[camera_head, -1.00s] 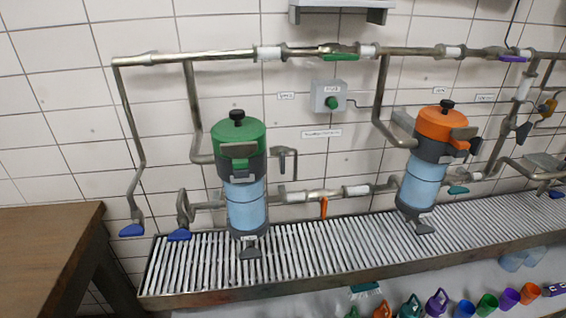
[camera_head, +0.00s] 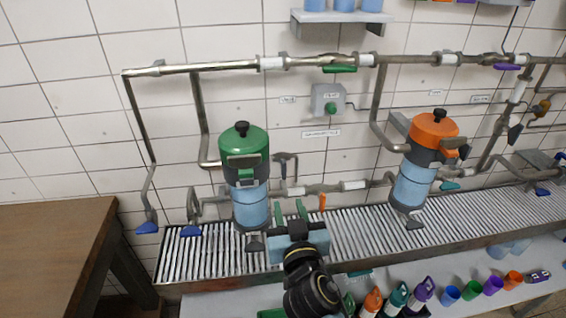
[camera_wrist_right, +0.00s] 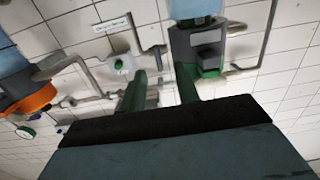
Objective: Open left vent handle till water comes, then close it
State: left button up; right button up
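The left filter housing has a green lid (camera_head: 243,142) with a black top knob (camera_head: 241,128) and a blue clear bowl (camera_head: 250,205). A short grey bent pipe with a T-shaped top (camera_head: 284,160) stands just right of it. Two blue lever handles (camera_head: 147,228) hang at the far left pipes. I cannot tell for sure which part is the left vent handle. My right gripper (camera_head: 290,208) is in front of the rack, right of the green-lidded housing, with its green fingers apart and empty. Its fingers also show in the right wrist view (camera_wrist_right: 160,85). No water is visible. My left gripper is not in view.
An orange-lidded housing (camera_head: 433,130) stands to the right on the same slatted rack (camera_head: 345,228). A wooden table (camera_head: 50,240) fills the left. A green-button box (camera_head: 328,101) is on the wall. Several bottles and cups stand below the rack.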

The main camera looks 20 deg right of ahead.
aim_at(285, 171)
jog(key=shift+m+h, duration=0.3)
jog(key=shift+h, duration=0.1)
jog(key=p+x, duration=0.1)
jog(key=x, duration=0.3)
jog(key=r+p+x, duration=0.1)
jog(key=x, duration=0.4)
jog(key=r+p+x, duration=0.1)
jog(key=x, duration=0.3)
jog(key=shift+w+d+r, duration=0.15)
jog(key=shift+d, duration=0.1)
grip_shut()
